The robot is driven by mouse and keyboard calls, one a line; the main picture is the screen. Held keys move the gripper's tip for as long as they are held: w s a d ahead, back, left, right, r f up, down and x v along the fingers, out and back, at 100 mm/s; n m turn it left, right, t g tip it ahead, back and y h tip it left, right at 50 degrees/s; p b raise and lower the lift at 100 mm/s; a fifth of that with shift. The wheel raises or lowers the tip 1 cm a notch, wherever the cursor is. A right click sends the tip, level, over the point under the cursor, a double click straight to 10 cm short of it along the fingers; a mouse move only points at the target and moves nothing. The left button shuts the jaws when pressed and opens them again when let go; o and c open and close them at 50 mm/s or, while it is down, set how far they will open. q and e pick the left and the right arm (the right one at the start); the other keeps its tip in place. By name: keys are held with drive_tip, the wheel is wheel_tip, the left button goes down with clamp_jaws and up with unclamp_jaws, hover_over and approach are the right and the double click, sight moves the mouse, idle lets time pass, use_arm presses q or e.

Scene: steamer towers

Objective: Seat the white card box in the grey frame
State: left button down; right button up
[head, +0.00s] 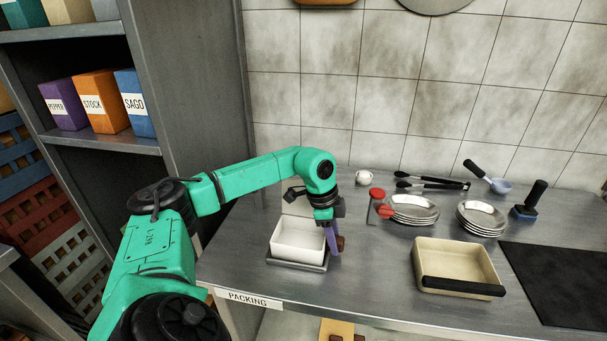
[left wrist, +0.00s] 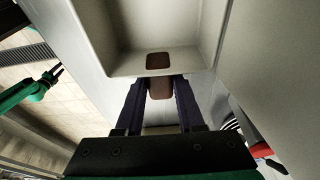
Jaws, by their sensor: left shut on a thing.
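The white card box (head: 297,238) is an open box with a raised flap standing at its back. It is upright over the grey frame (head: 291,264), whose rim shows along its front and right; I cannot tell whether it rests fully inside. My left gripper (head: 334,243) is at the box's right side, its purple fingers shut on the box's brown tab. In the left wrist view the box (left wrist: 120,66) fills the top, and the tab (left wrist: 160,89) sits between the fingers. A green arm with a dark end (left wrist: 55,74), seemingly my right, shows small at the left there.
A cream tray (head: 455,256) with a black front edge stands to the right, beside a black mat (head: 565,280). Plate stacks (head: 412,206) and red-handled thing (head: 377,205) lie behind. Black tongs (head: 430,184) and a small white cup (head: 364,178) are near the wall. A shelf unit (head: 190,80) stands left.

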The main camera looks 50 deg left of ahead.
use_arm(q)
drive_tip(key=shift+f, duration=0.15)
drive_tip(key=shift+c, duration=2.2)
unclamp_jaws()
drive_tip(key=v, duration=1.4)
drive_tip(key=shift+r, duration=0.25)
drive_tip(key=shift+s+a, duration=0.1)
drive_tip(key=w+d+p+v, duration=0.1)
drive_tip(key=p+v, duration=0.3)
drive_tip(key=p, duration=0.1)
hover_over(319, 249)
drive_tip(key=a, duration=0.1)
drive_tip(key=shift+s+r, duration=0.25)
drive_tip(key=shift+s, duration=0.05)
